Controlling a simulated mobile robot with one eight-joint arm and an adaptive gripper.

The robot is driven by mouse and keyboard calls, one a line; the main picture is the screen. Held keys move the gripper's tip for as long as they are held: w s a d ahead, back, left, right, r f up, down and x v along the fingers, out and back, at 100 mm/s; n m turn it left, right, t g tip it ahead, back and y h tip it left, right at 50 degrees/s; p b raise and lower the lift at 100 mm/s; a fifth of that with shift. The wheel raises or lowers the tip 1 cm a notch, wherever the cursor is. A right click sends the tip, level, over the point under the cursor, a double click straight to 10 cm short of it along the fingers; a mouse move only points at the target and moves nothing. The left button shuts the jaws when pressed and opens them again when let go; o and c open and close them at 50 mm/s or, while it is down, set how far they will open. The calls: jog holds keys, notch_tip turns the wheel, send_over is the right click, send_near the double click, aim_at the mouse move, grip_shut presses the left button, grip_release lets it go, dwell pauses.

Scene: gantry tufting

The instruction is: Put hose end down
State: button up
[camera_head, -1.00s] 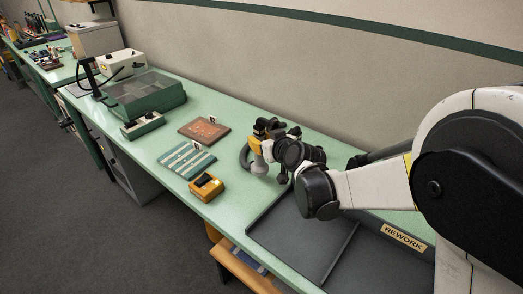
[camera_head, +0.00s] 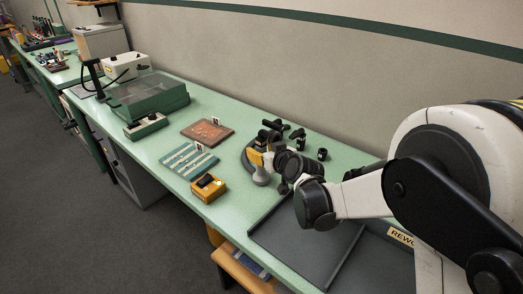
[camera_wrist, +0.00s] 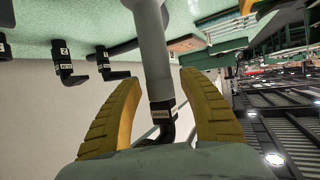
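The hose end shows as a grey bell-shaped piece (camera_head: 261,177), mouth down at the green bench top; whether it touches the bench is hard to tell. My gripper (camera_wrist: 160,78) is around the tube, with a visible gap at the right finger. The left finger lies close to the tube without clear contact. In the head view my gripper (camera_head: 268,160) is beside the bell, partly hidden by my wrist.
Several black fittings (camera_head: 323,154) stand behind my gripper. An orange box (camera_head: 209,188), a striped teal board (camera_head: 188,160) and a brown board (camera_head: 207,132) lie to the left. A dark tray (camera_head: 285,247) lies in front. Bench (camera_head: 163,138) between the boards and green machine is clear.

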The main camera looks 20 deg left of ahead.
jog(key=shift+r, duration=0.1)
jog(key=shift+s+r, duration=0.1)
jog(key=shift+r, duration=0.1)
jog(key=p+v, duration=0.3)
jog(key=v, duration=0.8)
jog(key=shift+s+d+r, duration=0.2)
jog(key=shift+d, duration=0.1)
jog(key=s+d+r+m+g+h, duration=0.15)
jog(key=s+d, duration=0.25)
jog(key=d, duration=0.4)
jog(key=s+d+r+m+h, duration=0.25)
jog(key=s+d, duration=0.25)
jog(key=d, duration=0.3)
jog(key=s+d+r+m+h, duration=0.15)
jog(key=s+d, duration=0.25)
jog(key=d, duration=0.4)
jog(key=s+d+f+m+g+h, duration=0.1)
jog(key=s+d+f+m+h, duration=0.1)
jog(key=s+d, duration=0.7)
jog(key=shift+s+d+m+g+h, duration=0.2)
jog(key=shift+m+g+h, duration=0.2)
jog(key=shift+h, duration=0.45)
